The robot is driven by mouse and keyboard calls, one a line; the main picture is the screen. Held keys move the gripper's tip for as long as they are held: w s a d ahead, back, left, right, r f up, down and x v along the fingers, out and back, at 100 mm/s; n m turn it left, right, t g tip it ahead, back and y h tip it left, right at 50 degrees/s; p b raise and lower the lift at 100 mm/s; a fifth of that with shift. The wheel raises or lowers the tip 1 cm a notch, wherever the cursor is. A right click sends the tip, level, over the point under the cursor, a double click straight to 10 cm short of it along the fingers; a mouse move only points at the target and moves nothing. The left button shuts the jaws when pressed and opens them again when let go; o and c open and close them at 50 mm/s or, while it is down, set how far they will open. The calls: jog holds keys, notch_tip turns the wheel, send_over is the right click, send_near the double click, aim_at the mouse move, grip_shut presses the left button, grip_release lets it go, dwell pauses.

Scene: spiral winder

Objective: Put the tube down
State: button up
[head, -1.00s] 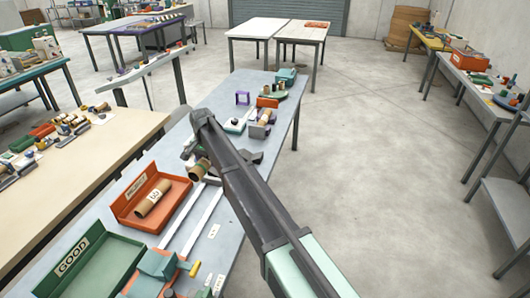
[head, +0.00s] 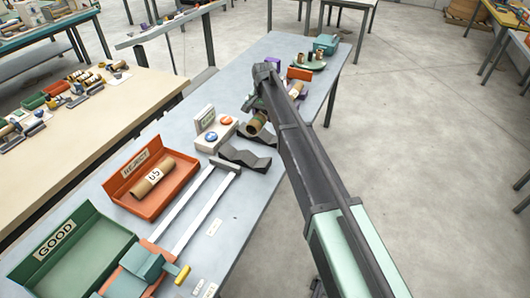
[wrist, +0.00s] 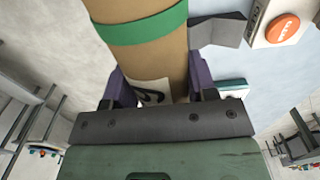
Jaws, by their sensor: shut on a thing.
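My gripper (wrist: 160,84) is shut around a brown cardboard tube (wrist: 142,58) with a green band and a partly hidden dark-marked label. The purple fingers lie on both sides of the tube. In the head view my arm's end covers most of the gripper, and one end of the held tube (head: 257,123) shows beside it, above the table. A dark grey V-shaped cradle (head: 246,152) stands empty just below and left of the tube in the head view. Part of what looks like this cradle (wrist: 222,30) shows beyond the tube in the wrist view. I cannot tell the tube's height.
A button box (head: 204,134) with blue and orange buttons stands left of the cradle. Nearer are an orange REJECT tray (head: 121,188) holding another tube (head: 152,177), an empty green GOOD tray (head: 108,245), and a pale rail frame (head: 196,205). Another tube (head: 296,90) lies beyond my arm.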

notch_tip(320, 180, down, 16)
jog(key=b, duration=1.3)
jog(key=shift+f+b, duration=0.15)
jog(key=shift+b, duration=0.2)
jog(key=o, duration=0.9)
jog(key=shift+o, duration=0.2)
notch_tip(320, 180, up, 13)
jog(key=p, duration=1.3)
